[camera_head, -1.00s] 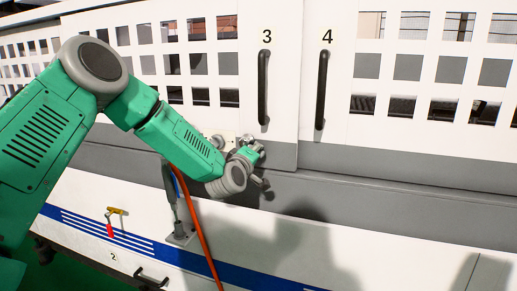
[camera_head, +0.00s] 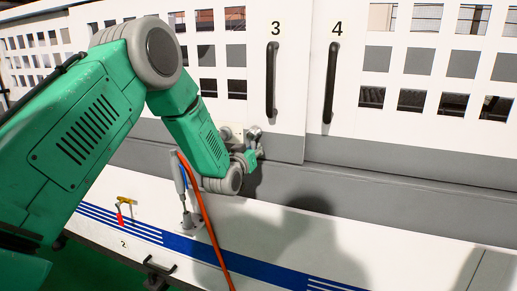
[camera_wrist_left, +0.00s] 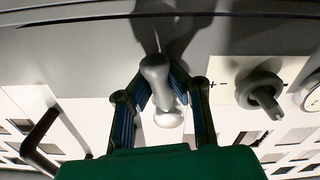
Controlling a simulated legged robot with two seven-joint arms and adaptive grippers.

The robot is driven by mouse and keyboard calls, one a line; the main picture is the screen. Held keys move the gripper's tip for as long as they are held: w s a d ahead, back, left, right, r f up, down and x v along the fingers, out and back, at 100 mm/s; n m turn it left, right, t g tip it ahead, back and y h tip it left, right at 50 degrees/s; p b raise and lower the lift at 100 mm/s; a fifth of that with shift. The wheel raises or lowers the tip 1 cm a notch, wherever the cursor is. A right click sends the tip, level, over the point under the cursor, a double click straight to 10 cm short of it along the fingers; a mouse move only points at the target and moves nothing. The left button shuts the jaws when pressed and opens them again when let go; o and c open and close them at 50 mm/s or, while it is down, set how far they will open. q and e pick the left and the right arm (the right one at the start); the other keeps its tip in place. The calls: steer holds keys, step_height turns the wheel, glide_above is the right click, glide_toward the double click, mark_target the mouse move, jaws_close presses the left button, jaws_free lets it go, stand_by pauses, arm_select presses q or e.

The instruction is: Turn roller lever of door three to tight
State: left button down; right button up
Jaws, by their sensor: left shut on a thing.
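The roller lever is a smooth grey piece with rounded ends (camera_wrist_left: 156,78). In the left wrist view it stands between the two blue-lined fingers of my left gripper (camera_wrist_left: 160,88), which is shut on it. In the head view my left gripper (camera_head: 252,150) is at the grey band of the machine, below and left of the door three handle (camera_head: 271,80). It is small there, and the lever's angle is hard to tell. Door three (camera_head: 290,120) carries a black "3" and looks closed. My right gripper is not in view.
A round knob (camera_wrist_left: 262,90) on a plate with a plus mark sits beside the lever. The door four handle (camera_head: 331,82) is to the right. An orange cable (camera_head: 207,220) hangs by my wrist. A red-tipped lever (camera_head: 120,216) is lower left. The right front is clear.

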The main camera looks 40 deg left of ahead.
arm_select(q)
steer(key=shift+s+a+f+m, duration=0.25)
steer(key=shift+a+f+m, duration=0.2)
steer(key=shift+m, duration=0.55)
steer(key=c, duration=1.6)
jaws_free()
steer(key=shift+c, duration=0.2)
steer(key=shift+o, duration=0.5)
steer(key=shift+r, duration=0.3)
steer(key=v, duration=1.2)
steer(key=shift+f, duration=0.2)
